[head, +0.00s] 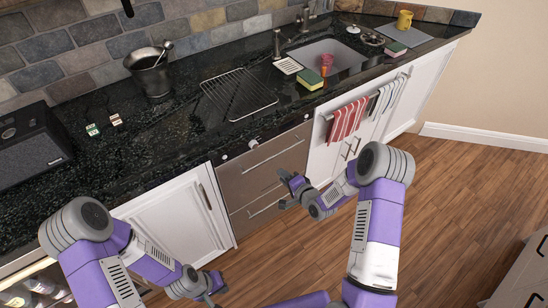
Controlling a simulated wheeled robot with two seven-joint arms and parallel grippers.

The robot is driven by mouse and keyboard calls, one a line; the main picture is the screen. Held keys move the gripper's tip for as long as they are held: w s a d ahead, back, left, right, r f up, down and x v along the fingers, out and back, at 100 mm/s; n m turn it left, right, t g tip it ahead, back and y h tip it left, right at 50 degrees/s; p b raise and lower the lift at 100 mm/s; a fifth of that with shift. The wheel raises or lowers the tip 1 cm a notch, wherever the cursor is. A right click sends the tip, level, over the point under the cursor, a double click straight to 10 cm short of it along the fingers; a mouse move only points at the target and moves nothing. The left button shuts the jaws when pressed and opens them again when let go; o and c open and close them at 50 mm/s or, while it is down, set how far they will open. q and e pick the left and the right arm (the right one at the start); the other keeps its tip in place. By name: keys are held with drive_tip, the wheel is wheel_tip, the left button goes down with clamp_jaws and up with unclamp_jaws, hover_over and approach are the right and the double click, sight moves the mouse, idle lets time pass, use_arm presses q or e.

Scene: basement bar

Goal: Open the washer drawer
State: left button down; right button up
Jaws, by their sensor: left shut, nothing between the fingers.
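The washer drawer unit (243,187) is built in under the dark counter, with stainless steel fronts. Its upper front has a long bar handle (275,157), and a second bar handle (268,206) sits lower down. Both fronts look flush and closed. My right gripper (284,189) is in front of the steel fronts at their right side, fingers spread and empty. I cannot tell whether it touches the lower handle. My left gripper (213,291) is low at the bottom of the picture, shut and empty, left of the drawer and apart from it.
A white cabinet door (170,222) is left of the drawer, and white sink cabinets (331,165) with hanging towels (347,120) are right of it. The counter holds a drying rack (238,94), mortar (151,75) and speaker (32,143).

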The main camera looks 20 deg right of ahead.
sight(275, 156)
drive_tip(key=shift+m+t+y, duration=0.4)
drive_tip(key=shift+m+t, duration=0.2)
drive_tip(key=shift+t, duration=0.2)
drive_tip(key=w, duration=0.3)
drive_tip(key=w+r+b, duration=0.1)
drive_tip(key=w, duration=0.2)
drive_tip(key=w+a+b, duration=0.1)
drive_tip(key=w, duration=0.2)
drive_tip(key=shift+w+a+r, duration=0.1)
drive_tip(key=shift+r, duration=0.3)
clamp_jaws()
